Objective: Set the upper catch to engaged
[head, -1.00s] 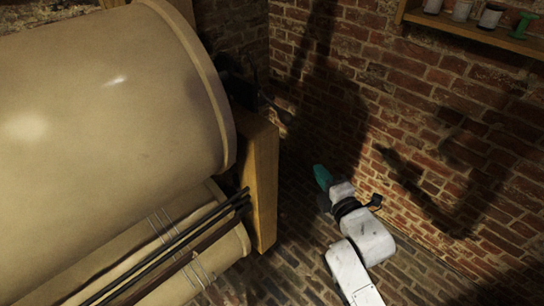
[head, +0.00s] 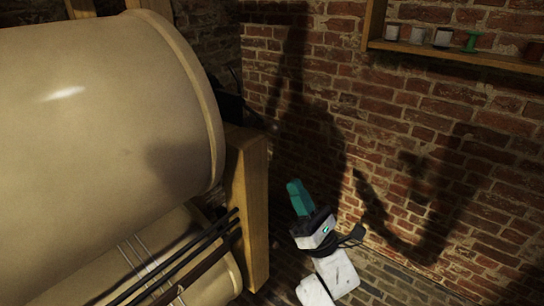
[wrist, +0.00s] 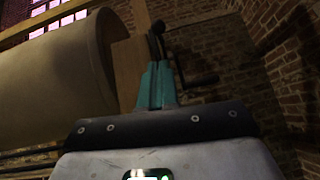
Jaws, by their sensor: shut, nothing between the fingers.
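My gripper (head: 294,184) has teal fingers and is at the right of the wooden post, in front of the brick wall. Its fingers are together and empty, pointing up; they also show in the wrist view (wrist: 158,68). I cannot make out the upper catch for certain. A dark metal part (head: 232,106) sits in shadow beside the drum's far end, above the post. In the wrist view a dark crank-like handle (wrist: 200,81) and a dark round part (wrist: 157,34) show just beyond the fingertips. My gripper appears apart from them.
A large tan drum (head: 100,110) fills the left, with a smaller roller (head: 215,275) and dark rods (head: 190,255) below. A wooden post (head: 252,200) stands between drum and gripper. A brick wall (head: 330,90) closes the right, with a shelf (head: 450,54) of jars. Floor space is narrow.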

